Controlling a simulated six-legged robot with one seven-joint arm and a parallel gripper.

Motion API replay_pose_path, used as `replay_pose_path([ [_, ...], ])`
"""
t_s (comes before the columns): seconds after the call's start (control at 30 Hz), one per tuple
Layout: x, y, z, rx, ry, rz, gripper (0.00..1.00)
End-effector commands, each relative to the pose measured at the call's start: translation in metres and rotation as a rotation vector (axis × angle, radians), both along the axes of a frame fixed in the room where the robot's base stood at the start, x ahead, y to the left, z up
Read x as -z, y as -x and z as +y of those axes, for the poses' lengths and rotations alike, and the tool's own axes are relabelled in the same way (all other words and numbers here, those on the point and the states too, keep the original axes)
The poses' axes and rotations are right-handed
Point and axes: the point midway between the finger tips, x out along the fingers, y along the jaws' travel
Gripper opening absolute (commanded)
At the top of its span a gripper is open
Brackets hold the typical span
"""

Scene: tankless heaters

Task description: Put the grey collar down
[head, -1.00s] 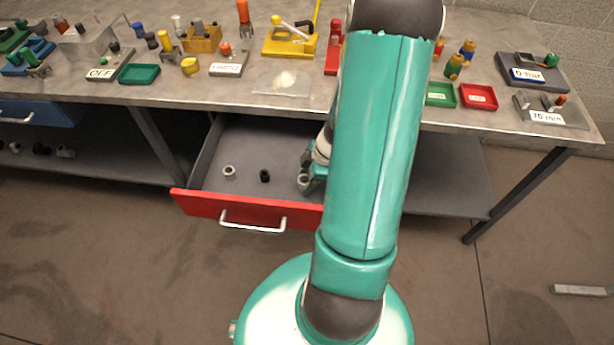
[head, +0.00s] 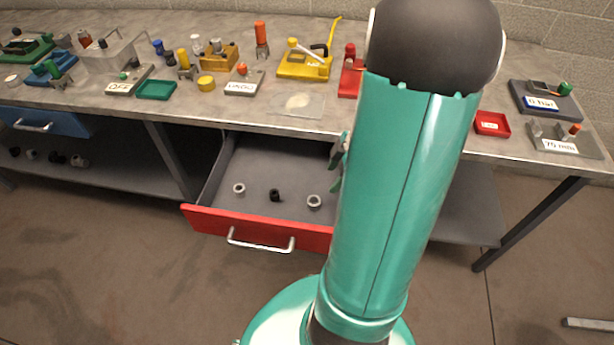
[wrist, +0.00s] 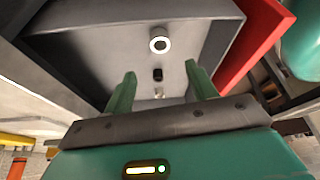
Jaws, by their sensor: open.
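The grey collar (head: 314,202) rests on the floor of the open red-fronted drawer (head: 257,228), on the right of the small parts there. In the wrist view a pale ring, seemingly this collar (wrist: 160,45), lies beyond my fingertips, with its hole visible. My gripper (wrist: 158,82) is open and empty, its two green fingers apart from the collar. In the head view my arm hides most of the gripper; only a green edge shows above the drawer's right side.
A black collar (head: 275,196) and another pale ring (head: 239,189) lie left of the grey collar. The workbench (head: 225,108) above the drawer carries several fixtures and trays. The drawer's walls and the bench edge stand close to my gripper.

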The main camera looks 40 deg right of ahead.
Motion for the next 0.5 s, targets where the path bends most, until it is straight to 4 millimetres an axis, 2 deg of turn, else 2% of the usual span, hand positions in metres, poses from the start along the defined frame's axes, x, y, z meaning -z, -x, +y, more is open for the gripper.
replay_pose_path([
  [0.17, -0.006, -0.004, 0.005, 0.008, 0.005, 0.007, 0.57],
  [0.27, -0.025, -0.015, 0.022, 0.036, 0.022, 0.03, 0.57],
  [0.37, -0.055, -0.03, 0.051, 0.099, 0.05, 0.061, 0.57],
  [0.5, -0.099, -0.042, 0.102, 0.224, 0.09, 0.087, 0.57],
])
